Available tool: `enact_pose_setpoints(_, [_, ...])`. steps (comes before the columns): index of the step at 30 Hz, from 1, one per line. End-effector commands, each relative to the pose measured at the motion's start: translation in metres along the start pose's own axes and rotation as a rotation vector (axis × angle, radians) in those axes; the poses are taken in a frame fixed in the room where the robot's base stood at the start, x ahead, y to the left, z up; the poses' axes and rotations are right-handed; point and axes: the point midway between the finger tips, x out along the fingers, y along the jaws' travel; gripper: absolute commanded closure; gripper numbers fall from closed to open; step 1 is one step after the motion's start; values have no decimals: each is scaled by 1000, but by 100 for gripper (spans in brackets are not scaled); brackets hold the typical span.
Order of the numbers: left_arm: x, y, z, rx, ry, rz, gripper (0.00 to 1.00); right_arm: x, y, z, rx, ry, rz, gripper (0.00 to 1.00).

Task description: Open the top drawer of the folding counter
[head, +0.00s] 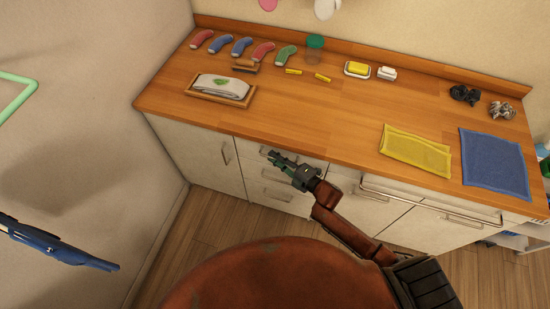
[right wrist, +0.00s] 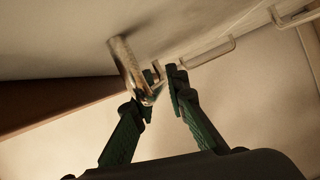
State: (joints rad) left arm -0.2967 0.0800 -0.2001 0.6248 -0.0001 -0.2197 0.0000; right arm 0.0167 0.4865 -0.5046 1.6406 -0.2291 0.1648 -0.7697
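The folding counter (head: 340,120) has a wooden top and pale fronts with metal bar handles. Its top drawer (head: 302,163) is in the left-middle stack, just under the worktop edge, and looks flush or nearly so. My right gripper (head: 274,157), with dark green fingers, is at that drawer's handle (right wrist: 126,62). The fingers and my forearm hide part of the drawer front. My left gripper is not in view.
Other drawers (head: 277,194) lie below, with a door (head: 195,150) to the left. A long rail (head: 430,205) runs along the front at right. Wooden floor is clear in front.

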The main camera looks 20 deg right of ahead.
Motion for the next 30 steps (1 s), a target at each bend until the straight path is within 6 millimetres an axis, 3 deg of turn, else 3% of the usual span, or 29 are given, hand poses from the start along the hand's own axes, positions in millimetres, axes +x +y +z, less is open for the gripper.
enact_pose_setpoints(5, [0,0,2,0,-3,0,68,0,0,0,0,0,0,100])
enact_pose_setpoints(23, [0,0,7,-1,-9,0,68,0,0,0,0,0,0,100])
enact_pose_setpoints(30, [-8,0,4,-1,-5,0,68,-8,-3,-20,4,1,-1,100])
